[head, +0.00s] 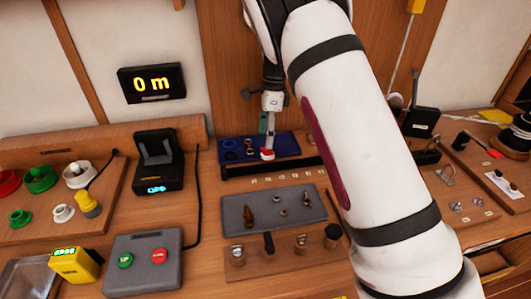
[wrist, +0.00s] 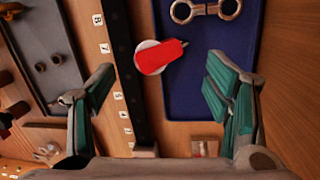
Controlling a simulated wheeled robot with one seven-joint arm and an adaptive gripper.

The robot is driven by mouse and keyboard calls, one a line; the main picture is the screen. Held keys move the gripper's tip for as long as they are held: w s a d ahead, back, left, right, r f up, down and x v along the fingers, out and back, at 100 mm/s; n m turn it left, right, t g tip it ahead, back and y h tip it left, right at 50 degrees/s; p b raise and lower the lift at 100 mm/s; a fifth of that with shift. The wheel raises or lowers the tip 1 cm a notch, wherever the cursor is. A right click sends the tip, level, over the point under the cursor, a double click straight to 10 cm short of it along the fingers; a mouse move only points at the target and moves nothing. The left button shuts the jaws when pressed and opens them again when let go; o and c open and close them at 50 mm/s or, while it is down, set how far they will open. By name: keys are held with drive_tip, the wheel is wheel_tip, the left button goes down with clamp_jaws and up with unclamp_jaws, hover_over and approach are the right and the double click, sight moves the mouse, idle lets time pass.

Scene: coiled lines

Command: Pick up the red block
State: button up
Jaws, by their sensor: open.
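The red block (wrist: 162,57) is a small wedge-like piece with a white round part (wrist: 146,46) showing beside it. In the wrist view it lies between the black bar and the left side of the blue tray (wrist: 205,100), overlapping the tray's edge. In the head view the red block (head: 267,155) shows at the tray's front edge, under my gripper (head: 268,132). My gripper (wrist: 160,78) is open, with its two green-padded fingers wide apart on either side of the block and nothing between the pads. I cannot tell the exact height gap.
A long black bar (wrist: 125,70) runs close beside the block. Metal rings (wrist: 205,8) lie in the tray. A grey tray (head: 230,213) with small parts lies in front. A display (head: 152,83) reads "0 m". A grey box (head: 143,263) has green and red buttons.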

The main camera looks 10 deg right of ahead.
sight(266, 151)
drive_tip(key=shift+s+a+f+p, duration=0.15)
drive_tip(key=shift+f, duration=0.7)
drive_tip(key=shift+s+a+f+p, duration=0.1)
drive_tip(key=shift+s+f+p, duration=0.1)
drive_tip(key=shift+f, duration=0.7)
drive_tip(key=shift+s+a+f+p, duration=0.1)
drive_tip(key=shift+a+f+p, duration=0.05)
drive_tip(key=shift+f, duration=0.7)
drive_tip(key=c, duration=1.6)
drive_tip(key=shift+r, duration=0.1)
